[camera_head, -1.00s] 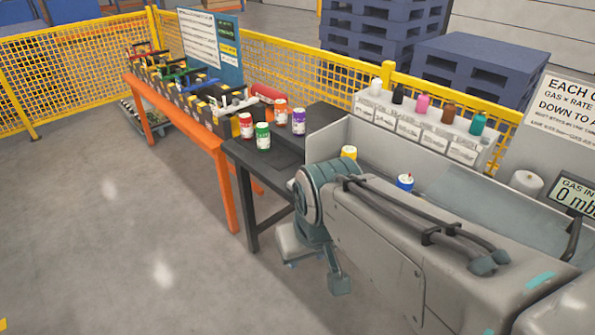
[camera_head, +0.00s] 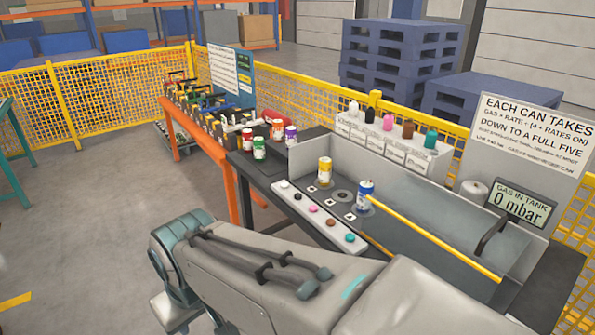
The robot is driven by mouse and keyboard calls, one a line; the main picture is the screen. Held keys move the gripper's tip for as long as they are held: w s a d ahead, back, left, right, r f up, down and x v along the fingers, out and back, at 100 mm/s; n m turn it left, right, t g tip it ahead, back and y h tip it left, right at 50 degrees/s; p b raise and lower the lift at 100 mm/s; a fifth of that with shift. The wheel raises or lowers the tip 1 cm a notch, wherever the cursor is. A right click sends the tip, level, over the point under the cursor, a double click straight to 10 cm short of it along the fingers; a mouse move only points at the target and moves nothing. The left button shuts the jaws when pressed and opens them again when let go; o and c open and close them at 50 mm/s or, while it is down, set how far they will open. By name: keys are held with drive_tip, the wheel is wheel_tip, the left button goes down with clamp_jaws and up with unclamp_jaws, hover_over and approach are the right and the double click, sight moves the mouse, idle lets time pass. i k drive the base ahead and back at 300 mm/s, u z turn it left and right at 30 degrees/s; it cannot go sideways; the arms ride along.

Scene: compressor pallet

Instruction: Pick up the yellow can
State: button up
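The yellow can (camera_head: 325,172) stands upright in the grey open-topped bay on the bench, towards its left end. It is yellow with a pale band, and nothing touches it. A blue can (camera_head: 366,194) stands upright to its right, with an empty round spot (camera_head: 343,196) between them. My arm (camera_head: 265,262) crosses the bottom of the picture, in front of the bench. My gripper is not clearly in view, so I cannot see its fingers.
A panel with several coloured buttons (camera_head: 314,208) fronts the bay. A yellow bar (camera_head: 435,238) slants across its right part. Red, green, orange and purple cans stand left of the bay. A gauge (camera_head: 523,207) reads 0 mbar. The floor at left is clear.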

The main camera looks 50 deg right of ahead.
sight(325, 162)
drive_tip(key=z, duration=0.15)
drive_tip(key=i, duration=1.25)
drive_tip(key=z, duration=0.75)
drive_tip(key=i, duration=1.25)
drive_tip(key=z, duration=1.75)
drive_tip(key=i, duration=0.65)
drive_tip(key=z, duration=0.7)
